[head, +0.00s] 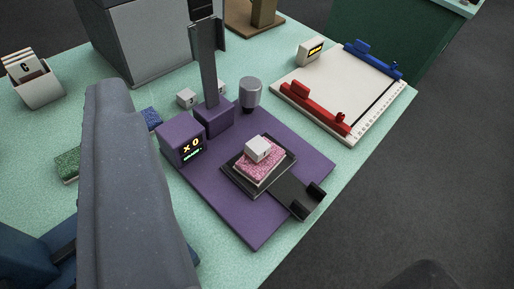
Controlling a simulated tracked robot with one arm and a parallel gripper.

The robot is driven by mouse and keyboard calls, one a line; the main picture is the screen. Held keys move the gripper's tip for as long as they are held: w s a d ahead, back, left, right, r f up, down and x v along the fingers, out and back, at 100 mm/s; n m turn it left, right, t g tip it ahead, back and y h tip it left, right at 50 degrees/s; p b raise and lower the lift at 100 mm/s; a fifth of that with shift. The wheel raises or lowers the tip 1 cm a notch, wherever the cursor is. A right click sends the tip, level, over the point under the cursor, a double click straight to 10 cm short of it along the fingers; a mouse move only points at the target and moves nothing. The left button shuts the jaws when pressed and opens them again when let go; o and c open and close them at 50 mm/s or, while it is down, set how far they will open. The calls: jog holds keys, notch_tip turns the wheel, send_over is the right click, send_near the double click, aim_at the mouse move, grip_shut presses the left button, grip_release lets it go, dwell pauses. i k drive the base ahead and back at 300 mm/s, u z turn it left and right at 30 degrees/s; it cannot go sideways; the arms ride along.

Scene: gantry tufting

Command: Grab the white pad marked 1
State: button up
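A small white block (258,149) sits on top of a pink speckled pad (262,170). A thin white layer shows under the pink pad, and the stack lies in a black tray (236,180) on a purple base plate (248,229). Two more small white blocks (187,98) stand behind, by the foot of the dark column. I cannot read a 1 on any white piece, so I cannot tell which is the pad marked 1. A grey link of my arm covers the left front. I cannot make out my gripper's fingers.
The purple machine has a display box (182,142), a tall dark column (208,60) and a grey cylinder (250,93). A white board (336,86) with red and blue bars lies at right. Green (67,163) and blue (152,119) pads and a card holder (38,91) are left.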

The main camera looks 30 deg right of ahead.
aim_at(257, 149)
jog(key=u, duration=1.55)
jog(key=k, duration=1.65)
jog(key=z, duration=1.95)
jog(key=i, duration=1)
